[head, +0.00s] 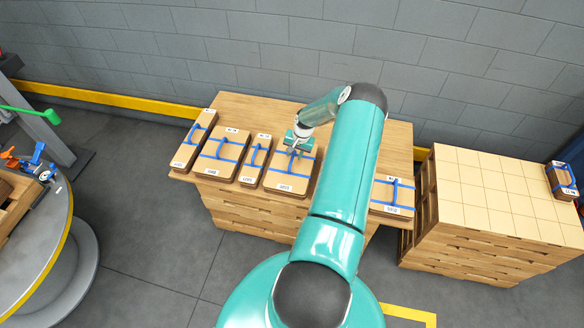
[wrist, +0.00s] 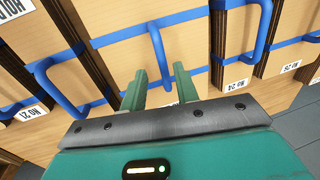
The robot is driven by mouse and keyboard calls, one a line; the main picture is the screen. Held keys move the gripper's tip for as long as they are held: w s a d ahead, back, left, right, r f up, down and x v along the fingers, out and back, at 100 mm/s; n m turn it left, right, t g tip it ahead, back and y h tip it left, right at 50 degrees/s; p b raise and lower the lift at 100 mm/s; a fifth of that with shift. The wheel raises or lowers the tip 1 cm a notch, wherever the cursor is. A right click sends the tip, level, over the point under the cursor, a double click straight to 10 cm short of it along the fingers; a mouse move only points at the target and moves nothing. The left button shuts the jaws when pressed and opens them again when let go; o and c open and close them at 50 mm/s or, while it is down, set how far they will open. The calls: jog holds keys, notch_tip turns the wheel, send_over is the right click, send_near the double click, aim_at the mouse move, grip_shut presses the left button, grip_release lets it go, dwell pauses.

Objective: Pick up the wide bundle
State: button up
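Several wooden bundles with blue straps and blue loop handles lie in a row on a wooden stack. Of these, the wide bundle (head: 283,183) under my gripper (head: 298,140) is partly covered by my arm. Another similarly wide bundle (head: 217,158) lies further left. In the wrist view, my gripper (wrist: 160,88) has its two green fingers apart. The blue handle (wrist: 156,45) of the bundle below reaches toward the gap between the fingers. I cannot tell whether either finger touches it.
Narrow bundles (head: 194,140) (head: 255,160) flank the left wide one. One more bundle (head: 392,196) lies right of my arm. A second wooden stack (head: 490,195) at the right has a small bundle (head: 561,181) on it. A round table (head: 35,245) stands left. A block wall is behind.

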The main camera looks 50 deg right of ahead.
aim_at(292, 159)
jog(key=f, duration=0.2)
jog(key=w+f, duration=0.1)
jog(key=f, duration=0.2)
jog(key=shift+w+a, duration=0.1)
jog(key=shift+a, duration=0.1)
jog(key=shift+c, duration=0.2)
jog(key=shift+r, duration=0.1)
grip_shut()
dwell(0.9)
